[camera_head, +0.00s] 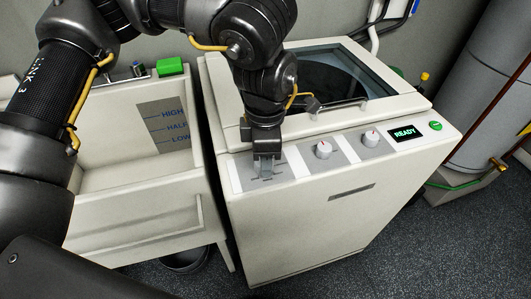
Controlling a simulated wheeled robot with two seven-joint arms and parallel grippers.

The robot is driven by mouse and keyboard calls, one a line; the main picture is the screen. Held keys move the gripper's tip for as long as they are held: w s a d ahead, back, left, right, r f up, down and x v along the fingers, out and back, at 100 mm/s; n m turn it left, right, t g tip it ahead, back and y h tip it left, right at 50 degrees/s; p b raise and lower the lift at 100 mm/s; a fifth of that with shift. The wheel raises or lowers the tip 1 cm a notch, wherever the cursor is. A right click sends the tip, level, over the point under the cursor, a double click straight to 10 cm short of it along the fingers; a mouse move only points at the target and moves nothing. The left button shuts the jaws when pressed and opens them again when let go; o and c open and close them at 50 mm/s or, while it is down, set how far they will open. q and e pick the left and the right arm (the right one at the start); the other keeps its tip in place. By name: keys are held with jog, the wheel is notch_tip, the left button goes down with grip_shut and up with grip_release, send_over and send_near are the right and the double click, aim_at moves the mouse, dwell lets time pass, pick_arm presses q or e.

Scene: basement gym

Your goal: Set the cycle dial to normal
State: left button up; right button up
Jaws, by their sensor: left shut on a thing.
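The white washing machine (290,225) has a sloped control panel along its front top edge. Two white dials show on grey plates, a middle dial (323,149) and a right dial (370,137). My left gripper (266,170) points down onto the leftmost plate (250,173) and is shut on what sits there, apparently a third dial. The fingers hide that dial, so its pointer cannot be read. Small marks show on the plate, too small to read. My right gripper is out of view.
A green-lit display (405,133) reads READY, beside a green button (435,125). A utility sink (130,180) with HIGH, HALF and LOW marks stands at left, with a green block (170,66). Large pipes stand at right.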

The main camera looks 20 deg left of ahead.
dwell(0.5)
pick_arm(q)
jog(key=o, duration=1)
jog(key=shift+r, duration=0.1)
notch_tip(320, 180, up, 11)
jog(key=shift+f, duration=0.2)
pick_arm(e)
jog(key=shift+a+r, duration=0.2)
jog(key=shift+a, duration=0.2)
pick_arm(q)
jog(key=shift+r+p, duration=0.1)
jog(key=shift+p, duration=0.2)
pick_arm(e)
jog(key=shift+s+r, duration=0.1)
